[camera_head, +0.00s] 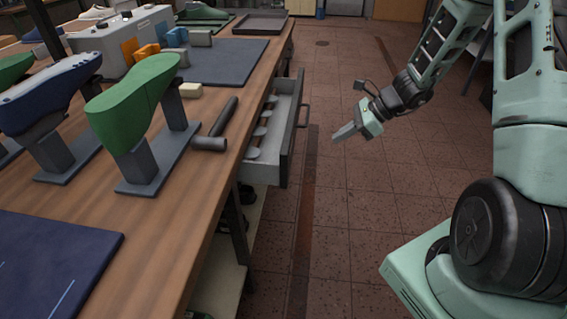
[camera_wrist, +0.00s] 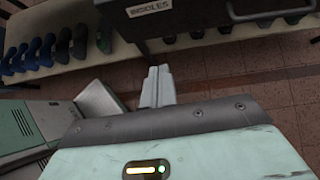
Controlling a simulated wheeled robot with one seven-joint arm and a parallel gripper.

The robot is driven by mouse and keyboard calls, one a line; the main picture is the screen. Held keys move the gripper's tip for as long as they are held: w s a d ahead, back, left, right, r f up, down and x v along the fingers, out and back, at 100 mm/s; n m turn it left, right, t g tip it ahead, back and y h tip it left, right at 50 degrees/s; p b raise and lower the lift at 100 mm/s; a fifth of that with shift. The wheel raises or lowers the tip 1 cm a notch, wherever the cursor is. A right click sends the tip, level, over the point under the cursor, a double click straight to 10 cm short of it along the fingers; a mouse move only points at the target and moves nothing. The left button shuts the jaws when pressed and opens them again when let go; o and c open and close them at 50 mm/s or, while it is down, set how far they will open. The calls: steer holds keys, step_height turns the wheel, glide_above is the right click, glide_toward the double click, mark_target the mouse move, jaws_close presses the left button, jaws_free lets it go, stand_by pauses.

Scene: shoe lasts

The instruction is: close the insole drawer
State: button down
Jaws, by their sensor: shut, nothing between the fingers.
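The insole drawer (camera_head: 285,140) stands open, pulled out from the side of the wooden bench. Several insoles lie inside it, and a dark handle (camera_head: 303,97) is on its front. In the wrist view the drawer front (camera_wrist: 170,14) shows at the top with an "INSOLES" label and the handle (camera_wrist: 268,8). My gripper (camera_head: 338,137) is shut and empty, to the right of the drawer front and apart from it in the head view. In the wrist view my gripper's fingers (camera_wrist: 157,85) are together, below the drawer front in the picture.
The wooden bench (camera_head: 180,225) carries a green shoe last (camera_head: 130,105) on a stand, a blue last (camera_head: 45,95), a hammer (camera_head: 218,125) and a dark mat (camera_head: 225,60). A lower shelf (camera_wrist: 200,35) holds several lasts. The tiled floor right of the drawer is clear.

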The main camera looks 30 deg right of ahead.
mark_target(252, 153)
steer(key=w+a+r+x, duration=0.1)
steer(key=x, duration=1.2)
steer(key=shift+w+r+m, duration=0.3)
steer(key=shift+r, duration=0.05)
steer(key=shift+b, duration=0.3)
steer(key=w+a, duration=0.2)
steer(key=a, duration=0.1)
steer(key=w+a+b, duration=0.1)
steer(key=w+a, duration=0.1)
steer(key=a, duration=0.1)
steer(key=w+a, duration=0.3)
steer(key=a, duration=0.1)
steer(key=shift+a+r, duration=0.1)
steer(key=shift+a, duration=0.1)
steer(key=shift+a, duration=0.1)
